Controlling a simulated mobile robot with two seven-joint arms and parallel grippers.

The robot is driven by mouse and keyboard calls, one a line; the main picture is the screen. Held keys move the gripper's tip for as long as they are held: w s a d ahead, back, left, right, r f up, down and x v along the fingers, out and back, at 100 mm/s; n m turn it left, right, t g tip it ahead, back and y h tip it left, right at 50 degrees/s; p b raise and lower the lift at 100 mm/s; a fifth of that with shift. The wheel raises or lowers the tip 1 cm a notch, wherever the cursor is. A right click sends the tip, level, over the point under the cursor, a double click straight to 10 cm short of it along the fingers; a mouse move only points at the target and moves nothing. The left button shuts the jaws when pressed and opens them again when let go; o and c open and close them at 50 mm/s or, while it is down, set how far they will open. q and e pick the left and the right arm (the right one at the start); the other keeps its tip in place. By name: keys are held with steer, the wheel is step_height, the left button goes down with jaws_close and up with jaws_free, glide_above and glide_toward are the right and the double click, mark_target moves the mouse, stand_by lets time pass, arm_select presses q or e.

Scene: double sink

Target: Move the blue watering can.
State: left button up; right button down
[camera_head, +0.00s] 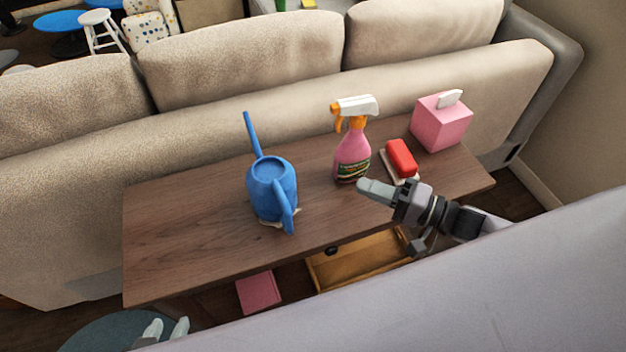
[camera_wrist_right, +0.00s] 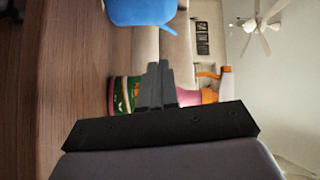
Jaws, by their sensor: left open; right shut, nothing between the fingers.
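The blue watering can (camera_head: 270,190) stands upright on the left-middle part of the wooden console table, its spout toward the sofa and its handle toward me. Its lower part shows at the top of the right wrist view (camera_wrist_right: 142,10). My right gripper (camera_head: 364,186) is shut and empty over the table, in front of the pink spray bottle and right of the can, apart from the can. Its shut fingers also show in the right wrist view (camera_wrist_right: 158,85).
A pink spray bottle (camera_head: 352,155), a red bar on a small dish (camera_head: 401,157) and a pink tissue box (camera_head: 441,122) stand right of the can. The table (camera_head: 175,240) is bare at left. A sofa (camera_head: 230,60) runs behind. An open drawer (camera_head: 360,262) juts out below.

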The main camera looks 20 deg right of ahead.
steer(key=shift+w+d+r+m+g+y, duration=0.1)
steer(key=shift+w+d+m+g+y, duration=0.1)
steer(key=shift+d, duration=0.2)
steer(key=shift+w+d+r+m+g+y, duration=0.1)
steer(key=shift+d+m+y, duration=0.1)
steer(key=shift+d, duration=0.2)
steer(key=b+x, duration=0.1)
steer(key=x, duration=0.9)
steer(key=a, duration=0.2)
steer(key=shift+s+a, duration=0.2)
steer(key=shift+a, duration=0.7)
steer(key=shift+s+a+p, duration=0.1)
steer(key=shift+p, duration=0.2)
